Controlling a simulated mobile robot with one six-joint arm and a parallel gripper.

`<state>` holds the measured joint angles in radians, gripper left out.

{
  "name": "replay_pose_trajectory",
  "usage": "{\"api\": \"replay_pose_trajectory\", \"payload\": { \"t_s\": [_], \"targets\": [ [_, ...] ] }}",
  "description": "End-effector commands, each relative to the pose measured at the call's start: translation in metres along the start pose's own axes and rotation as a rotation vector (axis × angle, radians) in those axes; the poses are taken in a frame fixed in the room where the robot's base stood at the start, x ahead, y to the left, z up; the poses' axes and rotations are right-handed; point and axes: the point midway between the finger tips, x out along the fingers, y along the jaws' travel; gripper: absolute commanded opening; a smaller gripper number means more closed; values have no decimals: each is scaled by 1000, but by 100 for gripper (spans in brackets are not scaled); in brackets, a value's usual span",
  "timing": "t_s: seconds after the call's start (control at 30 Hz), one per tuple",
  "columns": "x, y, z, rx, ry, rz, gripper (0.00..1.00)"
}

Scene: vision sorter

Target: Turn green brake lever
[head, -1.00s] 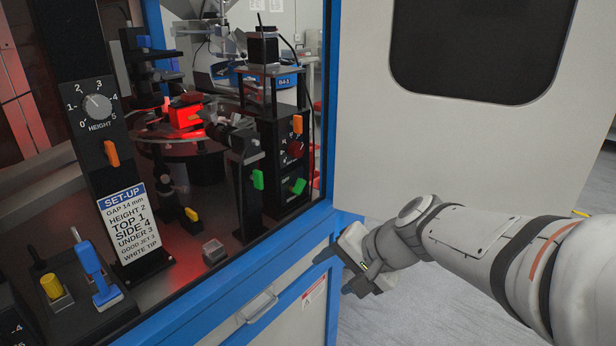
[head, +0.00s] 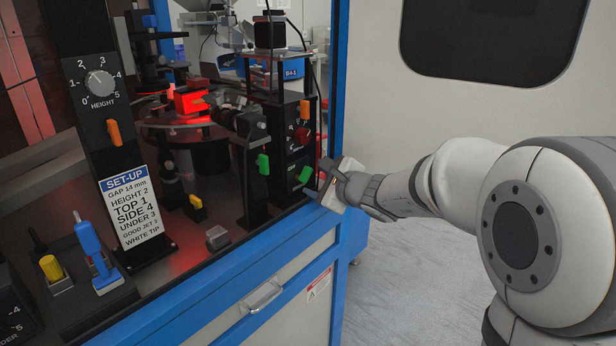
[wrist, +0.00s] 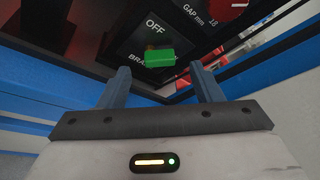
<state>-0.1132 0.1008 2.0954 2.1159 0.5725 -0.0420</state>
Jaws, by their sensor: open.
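The green brake lever (wrist: 160,57) shows in the wrist view, lying roughly level beneath the word OFF on a black panel. The lower label is partly covered and reads BRA. In the head view a green lever (head: 305,174) sits low on the black control box at the right of the cabinet opening. My gripper (wrist: 160,72) is open, with its two blue-grey fingers apart, and the lever shows between and beyond their tips. Nothing is held. In the head view my gripper (head: 327,171) is just right of that lever, at the blue corner post.
Another green lever (head: 263,164) stands on a black post to the left. An orange lever (head: 304,110) and a red knob (head: 303,136) sit above on the control box. The blue cabinet frame (head: 333,90) borders the opening. A set-up card (head: 131,205) stands farther left.

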Motion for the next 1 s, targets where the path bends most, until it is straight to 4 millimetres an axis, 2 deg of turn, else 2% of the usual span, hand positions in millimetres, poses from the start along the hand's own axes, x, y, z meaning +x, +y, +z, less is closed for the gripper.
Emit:
{"api": "replay_pose_trajectory", "payload": {
  "t_s": [0.1,0.23,0.6,1.0],
  "targets": [
    [20,1,0,1,0,3,59],
    [34,1,0,-1,0,2,59],
    [41,1,1,-2,-1,1,59],
    [41,1,1,-2,-1,1,27]
  ]
}}
